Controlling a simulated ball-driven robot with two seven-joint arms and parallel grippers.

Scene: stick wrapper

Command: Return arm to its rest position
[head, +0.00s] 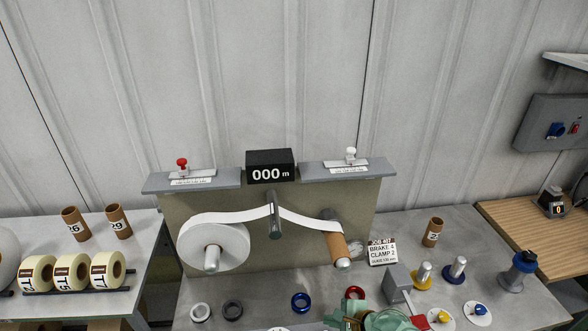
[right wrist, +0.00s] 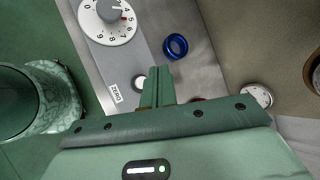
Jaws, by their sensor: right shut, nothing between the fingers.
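My right gripper (head: 352,314) shows at the bottom edge of the head view, partly cut off, low over the front of the bench. In the right wrist view its green fingers (right wrist: 157,84) are together with nothing between them. A blue ring (right wrist: 175,46) lies just beyond the fingertips, apart from them; it also shows in the head view (head: 301,302). My left gripper is in neither view.
The wrapping machine (head: 290,230) stands behind, with a white roll (head: 225,245), a strip running to a brown core (head: 332,240), and a "000 m" display (head: 270,167). Rings, knobs and a grey block (head: 397,283) crowd the bench near my right gripper. A numbered dial (right wrist: 108,15) is close by.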

